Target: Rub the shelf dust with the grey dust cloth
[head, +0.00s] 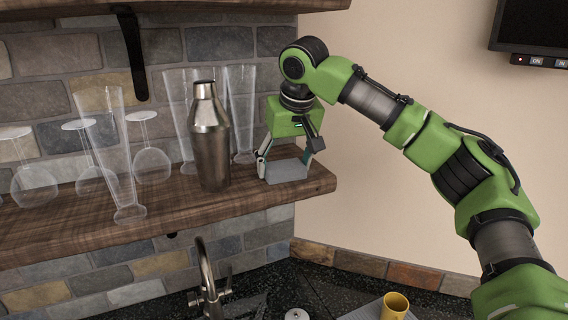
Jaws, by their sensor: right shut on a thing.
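The grey dust cloth (286,171) is a small folded grey block at the right end of the wooden shelf (90,229). My right gripper (287,160) points down at the shelf and is shut on the cloth, one finger on each side. The cloth appears to touch the shelf top, just right of the shaker. I cannot make out any dust on the shelf; the area under the cloth is hidden. My left gripper is not in the head view.
A metal cocktail shaker (210,140) stands close left of the cloth. Several clear glasses, including a tall one (112,150), crowd the shelf farther left. Below are a tap (207,283) and a yellow cup (395,305) on the dark counter. An upper shelf (170,7) hangs above.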

